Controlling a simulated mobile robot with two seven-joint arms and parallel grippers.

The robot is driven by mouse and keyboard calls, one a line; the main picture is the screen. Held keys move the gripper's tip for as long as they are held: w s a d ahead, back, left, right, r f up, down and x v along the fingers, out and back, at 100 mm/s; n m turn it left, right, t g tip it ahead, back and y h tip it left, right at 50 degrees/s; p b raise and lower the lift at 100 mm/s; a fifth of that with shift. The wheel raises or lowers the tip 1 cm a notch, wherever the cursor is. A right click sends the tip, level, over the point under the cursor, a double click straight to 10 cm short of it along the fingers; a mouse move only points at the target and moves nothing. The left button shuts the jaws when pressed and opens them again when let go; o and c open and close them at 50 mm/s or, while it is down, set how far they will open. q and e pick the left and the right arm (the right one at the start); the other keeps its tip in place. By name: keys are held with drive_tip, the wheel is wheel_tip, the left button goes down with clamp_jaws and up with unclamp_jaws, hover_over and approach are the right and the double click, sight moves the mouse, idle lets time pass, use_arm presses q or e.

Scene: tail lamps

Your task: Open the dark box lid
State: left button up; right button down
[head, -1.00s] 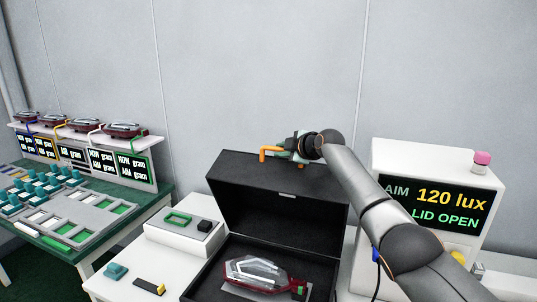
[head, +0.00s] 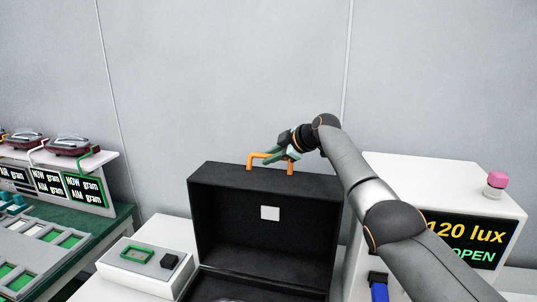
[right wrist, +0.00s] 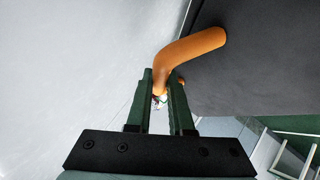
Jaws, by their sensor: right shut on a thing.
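The dark box lid (head: 262,222) stands raised, with its inner side and a small pale square facing me in the head view. Its orange handle (head: 257,157) is at the lid's top edge. My right gripper (head: 285,154) is at the handle. In the right wrist view the two fingers (right wrist: 170,100) are closed around the orange handle (right wrist: 190,48), beside the dark lid surface (right wrist: 250,70). The lower box is mostly below the head view's bottom edge. My left gripper is not in view.
A white display unit (head: 400,172) with a pink knob (head: 497,180) stands right of the box, partly behind my right arm; its screen reads "120 lux" and "OPEN". A white block with a green frame (head: 138,254) is left. A green table (head: 115,222) stands farther left.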

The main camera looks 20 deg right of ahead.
drive_tip(key=shift+a+f, duration=0.1)
drive_tip(key=shift+f, duration=0.2)
drive_tip(key=c, duration=0.8)
unclamp_jaws()
drive_tip(key=shift+r, duration=0.1)
drive_tip(key=shift+r, duration=0.1)
drive_tip(key=shift+b+v, duration=0.75)
drive_tip(key=shift+v, duration=0.2)
drive_tip(key=b+v, duration=0.2)
drive_tip(key=v, duration=0.8)
drive_tip(key=shift+r, duration=0.15)
drive_tip(key=shift+s, duration=0.15)
